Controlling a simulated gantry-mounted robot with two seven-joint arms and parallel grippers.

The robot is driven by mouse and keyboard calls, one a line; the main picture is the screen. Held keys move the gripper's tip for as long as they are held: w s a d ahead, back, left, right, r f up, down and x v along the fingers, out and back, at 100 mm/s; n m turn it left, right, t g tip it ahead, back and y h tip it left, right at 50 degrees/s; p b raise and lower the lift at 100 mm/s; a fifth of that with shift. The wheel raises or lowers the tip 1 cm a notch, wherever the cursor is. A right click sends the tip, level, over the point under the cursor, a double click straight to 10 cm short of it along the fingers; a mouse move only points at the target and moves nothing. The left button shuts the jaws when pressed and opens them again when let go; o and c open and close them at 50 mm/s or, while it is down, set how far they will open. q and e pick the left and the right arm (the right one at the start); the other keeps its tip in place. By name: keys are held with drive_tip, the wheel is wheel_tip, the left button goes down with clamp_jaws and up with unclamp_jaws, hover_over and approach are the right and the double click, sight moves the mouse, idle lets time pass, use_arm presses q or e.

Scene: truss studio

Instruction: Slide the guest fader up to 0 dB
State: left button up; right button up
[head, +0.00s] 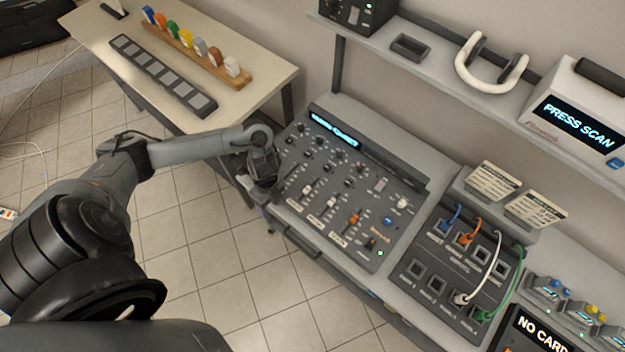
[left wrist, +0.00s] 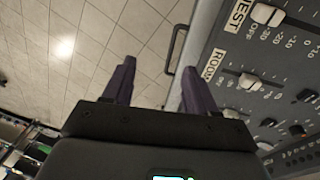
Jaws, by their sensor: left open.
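The mixer (head: 335,170) stands in the middle of the head view with a row of faders. The guest fader (head: 307,190) appears to be the leftmost light cap I see there. In the left wrist view its pale cap (left wrist: 268,14) sits near the top edge, beside a partly cut-off label (left wrist: 238,15), low on its scale around the -30 mark. My left gripper (head: 266,212) is at the mixer's left front corner, left of that cap and apart from it. In the left wrist view its two dark fingers (left wrist: 158,70) are spread and empty. My right gripper is out of view.
The room fader (left wrist: 250,80) is beside the guest fader; an orange-capped fader (head: 354,218) is further right. A drawer handle (head: 302,246) juts below the mixer's front. A patch panel (head: 455,260) with cables stands right. The floor in front is clear.

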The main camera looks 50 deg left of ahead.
use_arm(q)
drive_tip(key=w+a+r+t+y+b, duration=0.2)
drive_tip(key=w+a+r, duration=0.1)
drive_tip(key=w+a, duration=0.55)
drive_tip(key=f, duration=0.6)
drive_tip(key=d+f+b, duration=0.1)
drive_tip(key=f, duration=0.2)
drive_tip(key=shift+w+f, duration=0.25)
drive_tip(key=shift+f, duration=0.05)
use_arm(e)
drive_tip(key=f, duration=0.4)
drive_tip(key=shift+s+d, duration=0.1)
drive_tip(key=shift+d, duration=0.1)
use_arm(q)
drive_tip(key=shift+a, duration=0.1)
drive_tip(key=shift+c, duration=0.4)
clamp_jaws()
